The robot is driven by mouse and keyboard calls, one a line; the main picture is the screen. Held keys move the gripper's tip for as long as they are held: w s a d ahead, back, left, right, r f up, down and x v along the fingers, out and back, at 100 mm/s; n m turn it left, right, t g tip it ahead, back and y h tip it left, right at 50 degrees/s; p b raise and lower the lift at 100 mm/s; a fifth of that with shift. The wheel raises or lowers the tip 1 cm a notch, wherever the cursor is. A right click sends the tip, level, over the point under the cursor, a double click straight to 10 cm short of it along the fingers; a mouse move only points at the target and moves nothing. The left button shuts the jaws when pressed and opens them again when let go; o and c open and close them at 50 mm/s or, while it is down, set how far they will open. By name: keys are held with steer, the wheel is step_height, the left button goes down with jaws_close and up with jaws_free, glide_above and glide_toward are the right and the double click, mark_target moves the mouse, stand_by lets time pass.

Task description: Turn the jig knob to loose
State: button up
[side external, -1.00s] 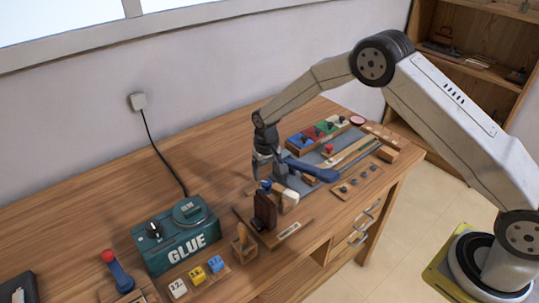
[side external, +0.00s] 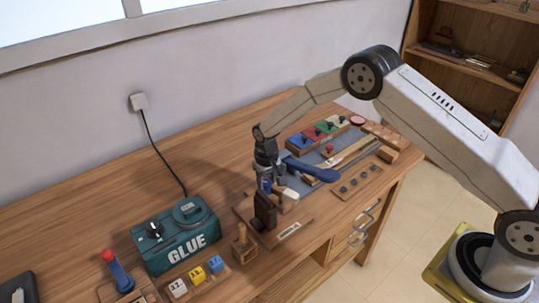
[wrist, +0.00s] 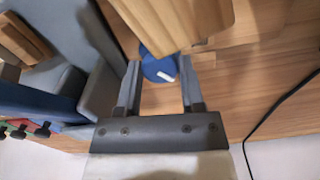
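The jig knob (wrist: 158,66) is round and blue with a white pointer mark, seen in the wrist view between my fingertips. In the side view the blue knob (side external: 266,187) is partly hidden by my gripper. My gripper (side external: 268,180) points down over it. In the wrist view my gripper (wrist: 160,70) is open, with one finger on each side of the knob; whether either finger touches it is unclear. I cannot read any loose or tight marking.
A dark brown wooden upright (side external: 264,211) and a pale block (side external: 289,196) stand close to the gripper. A blue lever-like bar (side external: 312,171) lies to the right. The green glue box (side external: 176,235) and its cord are at left. Bare tabletop (side external: 215,160) lies behind.

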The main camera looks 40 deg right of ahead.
mark_target(267, 182)
steer(key=shift+n, duration=0.4)
jaws_close()
steer(key=n, duration=0.9)
steer(key=shift+n, duration=0.3)
steer(key=o, duration=1.1)
jaws_free()
steer(key=shift+r, duration=0.1)
steer(key=shift+r, duration=3.85)
